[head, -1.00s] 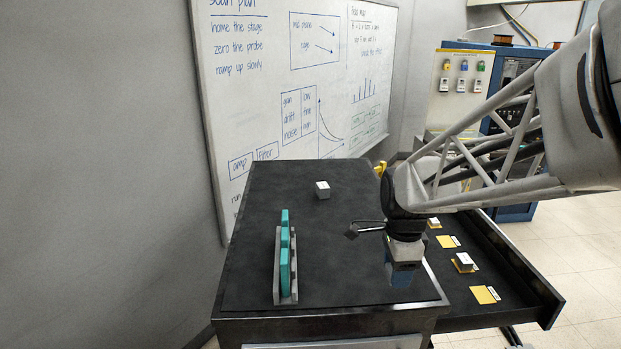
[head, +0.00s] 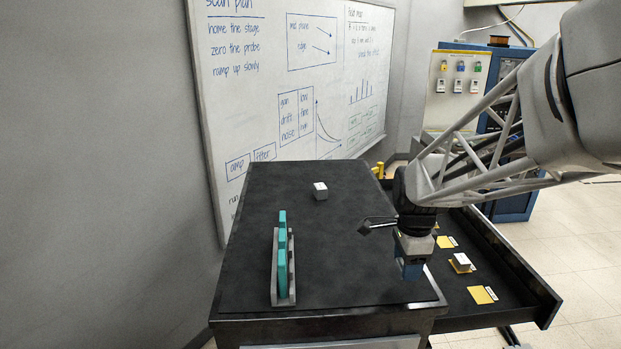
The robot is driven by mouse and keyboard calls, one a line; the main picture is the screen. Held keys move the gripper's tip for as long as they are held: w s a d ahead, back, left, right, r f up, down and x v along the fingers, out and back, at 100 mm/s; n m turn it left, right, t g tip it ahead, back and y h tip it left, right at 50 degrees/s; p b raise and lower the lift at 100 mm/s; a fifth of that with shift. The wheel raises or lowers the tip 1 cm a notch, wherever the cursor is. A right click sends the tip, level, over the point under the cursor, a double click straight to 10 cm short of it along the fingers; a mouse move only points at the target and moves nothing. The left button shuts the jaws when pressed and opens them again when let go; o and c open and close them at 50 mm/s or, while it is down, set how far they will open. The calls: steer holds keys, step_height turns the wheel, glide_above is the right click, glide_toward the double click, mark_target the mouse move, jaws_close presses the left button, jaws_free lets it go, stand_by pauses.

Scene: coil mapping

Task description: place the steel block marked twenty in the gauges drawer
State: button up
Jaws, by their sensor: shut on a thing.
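My gripper (head: 410,268) is above the right front part of the black cart top, near the edge beside the open drawer. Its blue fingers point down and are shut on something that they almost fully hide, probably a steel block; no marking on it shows. The open drawer (head: 535,290) sticks out to the right of the cart. In it a small white-topped steel block (head: 462,260) sits on a yellow patch. Another steel block (head: 320,191) stands on the cart top at the back. The numbers on these blocks are too small to read.
A grey rack with upright teal pieces (head: 281,260) stands on the cart top (head: 345,250) at left. A bare yellow patch (head: 482,295) with a label lies at the front of the drawer; another yellow patch (head: 445,242) lies farther back. The middle of the top is clear.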

steer(key=w+d+f, duration=0.2)
steer(key=d, duration=0.7)
steer(key=w+d+f, duration=0.2)
steer(key=d+f, duration=0.1)
steer(key=d, duration=0.6)
steer(key=w+d+f, duration=0.2)
steer(key=d, duration=0.7)
steer(key=shift+w+d+f, duration=0.15)
steer(key=shift+w+f, duration=0.1)
steer(key=shift+f, duration=0.05)
steer(key=shift+f, duration=0.15)
glide_above(480, 295)
steer(key=shift+f, duration=3)
steer(key=shift+f, duration=1.85)
steer(key=shift+f, duration=0.2)
